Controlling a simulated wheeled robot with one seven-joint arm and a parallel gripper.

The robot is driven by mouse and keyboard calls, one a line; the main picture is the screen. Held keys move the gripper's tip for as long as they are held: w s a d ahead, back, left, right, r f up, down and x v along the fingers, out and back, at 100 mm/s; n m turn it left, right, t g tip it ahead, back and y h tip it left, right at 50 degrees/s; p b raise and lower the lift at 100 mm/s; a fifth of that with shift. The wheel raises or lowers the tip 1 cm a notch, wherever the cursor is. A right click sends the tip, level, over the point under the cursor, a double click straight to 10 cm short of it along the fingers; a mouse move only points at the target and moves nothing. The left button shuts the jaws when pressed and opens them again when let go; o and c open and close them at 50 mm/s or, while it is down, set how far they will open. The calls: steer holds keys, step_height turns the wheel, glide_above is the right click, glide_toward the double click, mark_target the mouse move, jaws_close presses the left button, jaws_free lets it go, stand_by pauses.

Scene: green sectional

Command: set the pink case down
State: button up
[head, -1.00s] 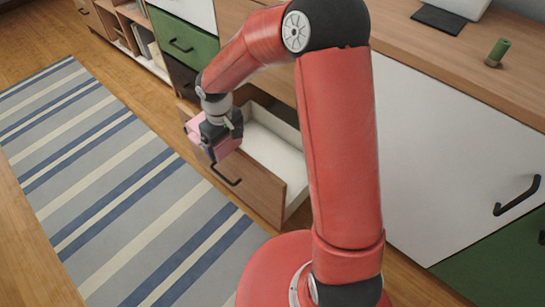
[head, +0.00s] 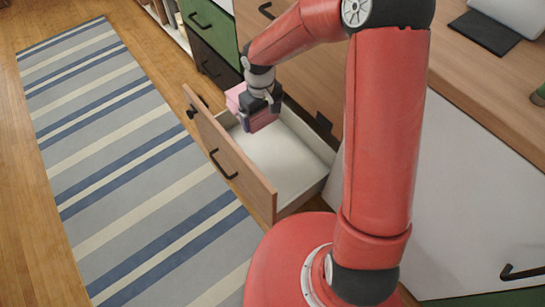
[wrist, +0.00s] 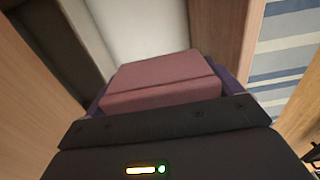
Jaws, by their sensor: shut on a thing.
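The pink case (head: 262,121) is held in my gripper (head: 257,108), which is shut on it. In the wrist view the pink case (wrist: 160,77) fills the middle, between the dark fingers. In the head view the case is over the far left end of an open drawer (head: 232,160). The drawer's white floor (head: 280,155) looks bare where it shows. I cannot tell whether the case touches the drawer's floor or wall.
A striped rug (head: 120,150) lies on the wooden floor left of the drawer. A wooden counter (head: 480,75) with a dark mat (head: 487,32) runs along the right. The drawer's wooden front with a black handle (head: 222,166) stands out into the room.

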mark_target(265, 173)
step_height(265, 173, down, 32)
steer(key=b, duration=0.9)
steer(key=shift+b, duration=0.3)
steer(key=shift+f, duration=0.2)
steer(key=o, duration=0.7)
steer(key=shift+o, duration=0.2)
steer(key=shift+r, duration=0.1)
step_height(265, 173, up, 12)
steer(key=p, duration=0.2)
steer(key=shift+r, duration=0.1)
